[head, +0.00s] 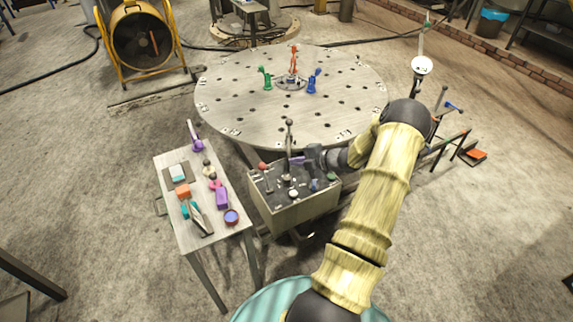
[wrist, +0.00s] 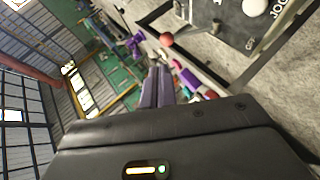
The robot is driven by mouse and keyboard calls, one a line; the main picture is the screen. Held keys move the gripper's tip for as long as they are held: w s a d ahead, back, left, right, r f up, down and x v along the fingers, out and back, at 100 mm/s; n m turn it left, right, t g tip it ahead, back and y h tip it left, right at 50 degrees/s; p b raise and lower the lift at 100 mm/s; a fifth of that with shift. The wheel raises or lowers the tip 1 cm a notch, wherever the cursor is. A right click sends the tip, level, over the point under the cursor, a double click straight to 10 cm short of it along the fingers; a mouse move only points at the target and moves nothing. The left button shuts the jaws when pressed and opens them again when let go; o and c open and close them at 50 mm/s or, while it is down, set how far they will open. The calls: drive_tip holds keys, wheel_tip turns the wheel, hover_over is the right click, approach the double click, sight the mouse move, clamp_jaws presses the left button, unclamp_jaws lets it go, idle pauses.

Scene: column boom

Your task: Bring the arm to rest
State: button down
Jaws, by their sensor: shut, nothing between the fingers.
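My gripper (head: 296,160) is at the end of my bent yellow arm, over the far part of a control box (head: 290,218), close to its upright lever (head: 289,140). I cannot tell whether it touches the lever. In the wrist view my gripper (wrist: 158,82) shows two purple-grey fingers side by side, shut with nothing between them. The box's red ball knob (head: 263,166) also shows in the wrist view (wrist: 167,40), beyond the fingertips. Part of the box top is hidden behind my gripper and wrist.
A round perforated table (head: 230,105) with green, orange and blue fixtures stands behind the box. A narrow side table (head: 225,187) with small objects is at the left. A yellow-framed fan (head: 141,38) stands at the back left. Open floor lies at the right (head: 490,230).

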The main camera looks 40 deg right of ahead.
drive_tip(key=shift+s+d+r, duration=0.25)
drive_tip(key=shift+s+r, duration=0.15)
drive_tip(key=shift+s, duration=0.05)
drive_tip(key=s+a+r+n+g, duration=0.3)
drive_tip(key=a+r+n+g, duration=0.1)
drive_tip(key=a+n, duration=0.7)
drive_tip(key=s+a+r+n+g, duration=0.2)
drive_tip(key=a+r+n+g, duration=0.2)
drive_tip(key=a+n, duration=0.75)
drive_tip(key=s+a+r+n+h, duration=0.2)
drive_tip(key=s+a+r+n, duration=0.2)
drive_tip(key=n, duration=1.1)
drive_tip(key=s+a+r+n+h, duration=0.3)
drive_tip(key=s+a+r+n, duration=0.2)
drive_tip(key=s+n, duration=0.4)
drive_tip(key=n, duration=0.5)
drive_tip(key=shift+s+r+n, duration=0.15)
drive_tip(key=shift+n, duration=0.2)
